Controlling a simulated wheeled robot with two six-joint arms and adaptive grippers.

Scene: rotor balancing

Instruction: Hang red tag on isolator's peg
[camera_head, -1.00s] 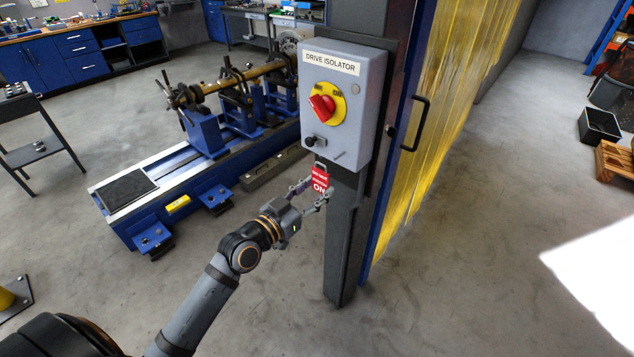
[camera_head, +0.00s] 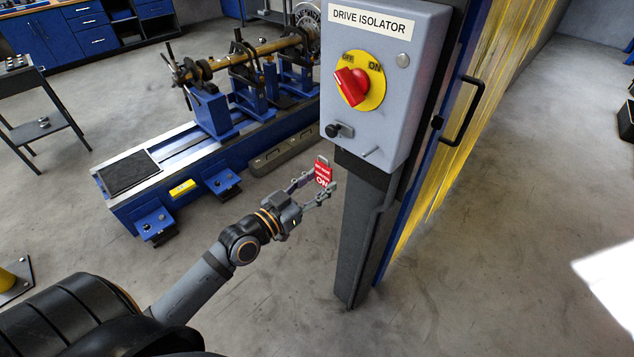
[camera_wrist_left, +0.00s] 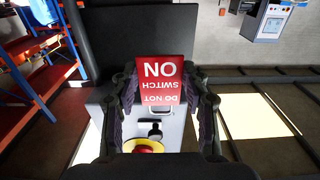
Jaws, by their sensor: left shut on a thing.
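The red tag (camera_head: 323,174) has white lettering and a grey loop on top. My left gripper (camera_head: 319,185) is shut on it and holds it upright, below and left of the grey drive isolator box (camera_head: 395,110), apart from it. In the left wrist view the tag (camera_wrist_left: 160,82) sits between both fingers, its lettering upside down. My right gripper is not in view.
The box is fixed to a dark column (camera_head: 362,240). A black door handle (camera_head: 464,110) and yellow strip curtain (camera_head: 455,150) are to its right. A blue rotor balancing machine (camera_head: 205,150) stands behind on the left. The floor around the column's foot is clear.

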